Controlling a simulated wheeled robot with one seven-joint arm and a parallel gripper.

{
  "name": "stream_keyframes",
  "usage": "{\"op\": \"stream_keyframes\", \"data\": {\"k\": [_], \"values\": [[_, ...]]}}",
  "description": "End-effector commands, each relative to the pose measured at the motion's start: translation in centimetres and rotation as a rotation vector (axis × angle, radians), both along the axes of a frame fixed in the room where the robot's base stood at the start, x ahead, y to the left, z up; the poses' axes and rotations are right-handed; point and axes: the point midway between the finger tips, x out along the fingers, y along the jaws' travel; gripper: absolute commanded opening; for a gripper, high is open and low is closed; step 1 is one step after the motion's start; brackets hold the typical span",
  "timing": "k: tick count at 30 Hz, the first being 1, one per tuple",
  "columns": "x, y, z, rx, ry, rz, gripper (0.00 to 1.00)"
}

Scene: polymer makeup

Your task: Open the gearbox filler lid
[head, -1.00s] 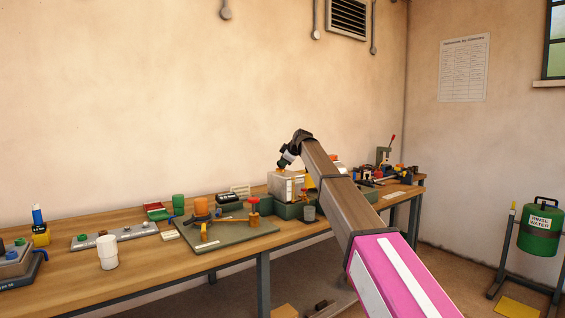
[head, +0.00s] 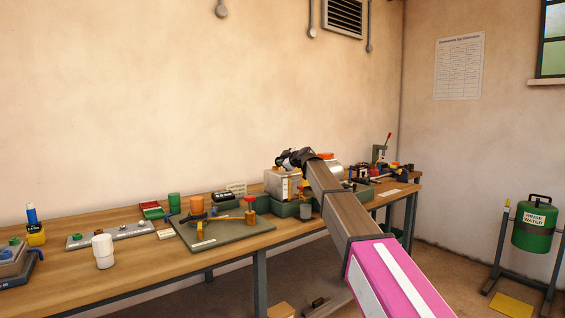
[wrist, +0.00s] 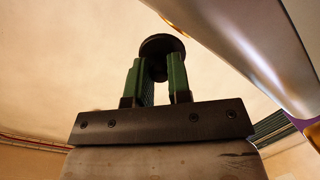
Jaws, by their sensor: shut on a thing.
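The pale box-shaped housing (head: 280,184), which looks like the gearbox, stands on the bench on a green base. My gripper (head: 283,160) is at its top, partly hidden by my own wrist. In the wrist view my gripper's two green fingers (wrist: 156,68) are shut on a dark round disc-like part (wrist: 162,44), which looks like the filler lid. The disc shows between and beyond the fingertips. Whether the lid is raised off its opening cannot be told; the contact is too small in the head view.
A green board (head: 228,235) with an orange cup and a red knob lies left of the housing. A white cup (head: 103,251) stands near the front edge. A smooth shiny surface (wrist: 245,45) is close on the wrist view's right.

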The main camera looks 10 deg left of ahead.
Motion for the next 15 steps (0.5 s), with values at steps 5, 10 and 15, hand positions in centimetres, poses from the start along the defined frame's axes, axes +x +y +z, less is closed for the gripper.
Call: {"op": "stream_keyframes", "data": {"k": [5, 10, 15], "values": [[0.02, 0.02, -0.05, -0.001, 0.0, 0.001, 0.0], [0.03, 0.03, -0.05, -0.002, 0.0, 0.002, 0.35], [0.01, 0.02, -0.03, 0.0, 0.001, 0.001, 0.44]]}}
